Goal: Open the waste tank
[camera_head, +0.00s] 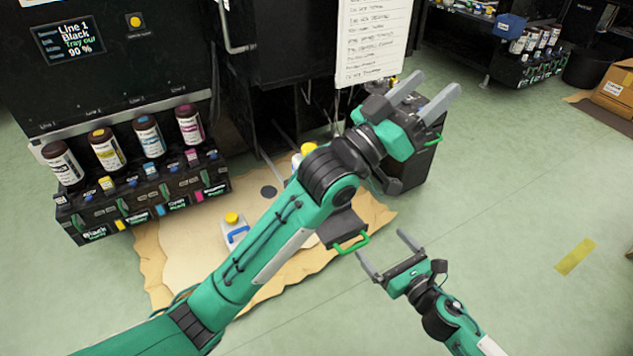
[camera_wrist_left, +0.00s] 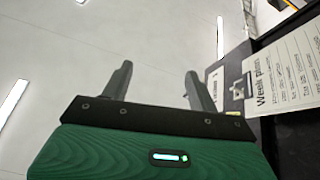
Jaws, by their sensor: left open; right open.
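My left gripper (camera_head: 436,84) is open and empty, raised in front of a black box (camera_head: 412,170). In the left wrist view its two fingers (camera_wrist_left: 158,85) stand apart with ceiling behind. My right gripper (camera_head: 382,246) is open and empty, lower and nearer. A black part with a green handle (camera_head: 352,243) shows between the left forearm and right gripper; most of it is hidden. No label tells which thing is the waste tank. A white container with a yellow cap (camera_head: 236,229) stands on the floor sheet; another yellow cap (camera_head: 308,148) shows behind my left arm.
A black machine with several ink bottles (camera_head: 152,137) stands at left. A paper list (camera_head: 374,38) hangs behind my left gripper. A torn cardboard sheet (camera_head: 185,255) lies on the green floor. A cardboard box (camera_head: 614,90) stands far right.

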